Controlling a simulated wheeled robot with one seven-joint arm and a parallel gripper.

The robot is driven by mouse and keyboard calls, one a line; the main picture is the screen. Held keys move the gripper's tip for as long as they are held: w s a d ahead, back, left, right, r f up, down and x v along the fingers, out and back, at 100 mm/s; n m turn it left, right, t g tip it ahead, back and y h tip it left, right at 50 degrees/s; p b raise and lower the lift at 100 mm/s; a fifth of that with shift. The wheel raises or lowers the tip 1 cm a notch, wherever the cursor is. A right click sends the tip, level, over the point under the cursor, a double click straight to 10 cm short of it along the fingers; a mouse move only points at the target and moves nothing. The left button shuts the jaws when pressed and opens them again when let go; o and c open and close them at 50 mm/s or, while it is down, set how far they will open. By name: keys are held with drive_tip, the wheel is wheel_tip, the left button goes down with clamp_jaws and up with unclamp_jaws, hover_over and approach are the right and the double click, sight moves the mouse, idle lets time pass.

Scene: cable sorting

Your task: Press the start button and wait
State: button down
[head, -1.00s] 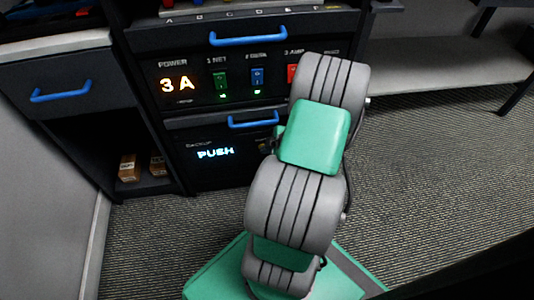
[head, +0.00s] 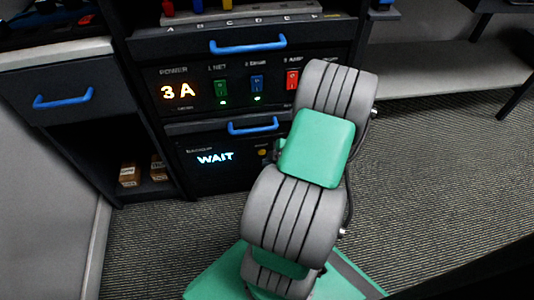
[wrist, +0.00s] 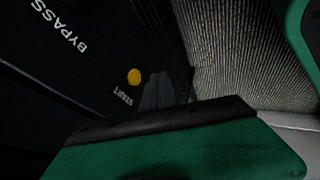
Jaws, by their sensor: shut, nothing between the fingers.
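The start button (wrist: 134,77) is a round orange-yellow knob on the black panel, with the word START beside it in the wrist view. It also shows in the head view (head: 262,153), just left of my arm. In the head view my arm hides most of the gripper and the panel's right part.
Above is a power panel (head: 200,88) reading 3 A, with green, blue and red switches. Blue drawer handles (head: 248,47) stick out. Small brown boxes (head: 128,174) sit in the open shelf at left. The carpet (head: 420,190) at right is clear.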

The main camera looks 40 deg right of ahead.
drive_tip(key=p+v, duration=0.3)
drive_tip(key=v, duration=0.6)
drive_tip(key=shift+d+r, duration=0.15)
drive_tip(key=shift+r, duration=0.05)
drive_tip(key=shift+s, duration=0.1)
drive_tip(key=w+a+r+m+g+p, duration=0.1)
drive_tip(key=w+a+r+m+p, duration=0.1)
drive_tip(key=a+r+p, duration=0.9)
drive_tip(key=w+a+r+m+g+p, duration=0.2)
drive_tip(key=r+p, duration=0.5)
drive_tip(key=r, duration=1)
drive_tip(key=w+a+r+m+g+p, duration=0.1)
drive_tip(key=w+a+r+m+p, duration=0.15)
drive_tip(key=a+r+p, duration=0.85)
drive_tip(key=s+a+r+m+p, duration=0.1)
drive_tip(key=r+p, duration=0.1)
drive_tip(key=r, duration=0.6)
drive_tip(key=s+a+r+m+p, duration=0.2)
drive_tip(key=r+p, duration=0.1)
drive_tip(key=r, duration=0.4)
drive_tip(key=shift+r+h, duration=0.4)
drive_tip(key=shift+s+a+m, duration=0.1)
drive_tip(key=shift+s+m, duration=0.05)
drive_tip(key=shift+m, duration=0.1)
